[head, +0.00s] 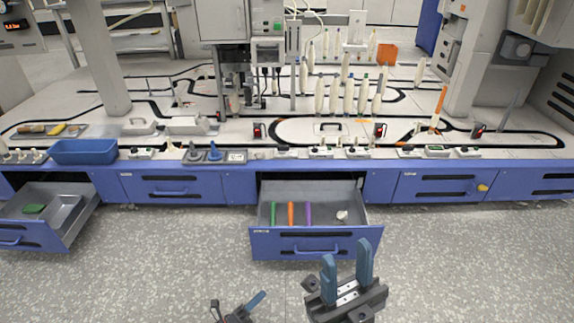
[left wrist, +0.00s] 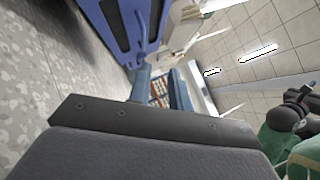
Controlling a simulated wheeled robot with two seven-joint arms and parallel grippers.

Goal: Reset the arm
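My left gripper (head: 240,304) is at the bottom edge of the head view, low over the floor, and only partly in frame. In the left wrist view its two blue fingers (left wrist: 160,88) stand apart with nothing visible held between them. My right gripper (head: 347,262) is to the right of it, with two upright blue fingers apart and empty. It is in front of the open middle drawer (head: 316,242), near that drawer's lower right corner in the picture. Neither gripper appears to touch anything.
The middle drawer holds green, orange and purple rods (head: 291,213) and a small pale item (head: 342,215). A left drawer (head: 66,214) also stands open. The worktop (head: 230,135) carries white bobbins (head: 348,95) and a blue tray (head: 83,152). The speckled floor (head: 180,260) is clear.

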